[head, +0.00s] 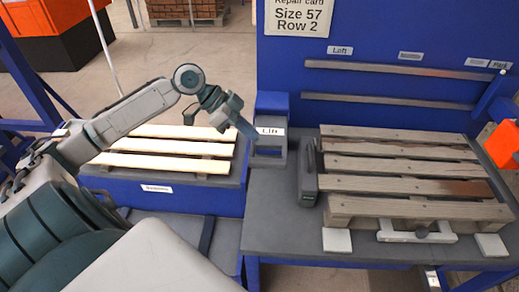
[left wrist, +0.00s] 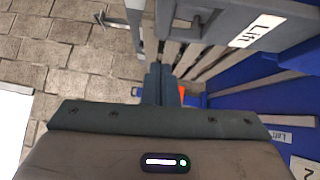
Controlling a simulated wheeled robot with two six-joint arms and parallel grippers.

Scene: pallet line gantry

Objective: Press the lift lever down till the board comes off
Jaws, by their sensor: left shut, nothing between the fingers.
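A grey housing labelled "Lift" (head: 271,143) stands at the table's left edge; it also shows at the top of the left wrist view (left wrist: 285,22). Which part of it is the lever, I cannot tell clearly. My left gripper (head: 247,131) is shut and empty, with its fingertips close to the left side of the label. Its closed fingers show in the left wrist view (left wrist: 161,84); contact cannot be told. The grey wooden pallet (head: 395,162) lies on the table to the right, its boards seated on it. One board (head: 400,184) has a brown patch at its right end. My right gripper is not in view.
A dark upright tool (head: 307,175) stands between the lift housing and the pallet. A second pallet with pale boards (head: 170,147) lies on the left stand. Rails (head: 400,68) cross the blue back panel. An orange object (head: 503,145) is at the right edge.

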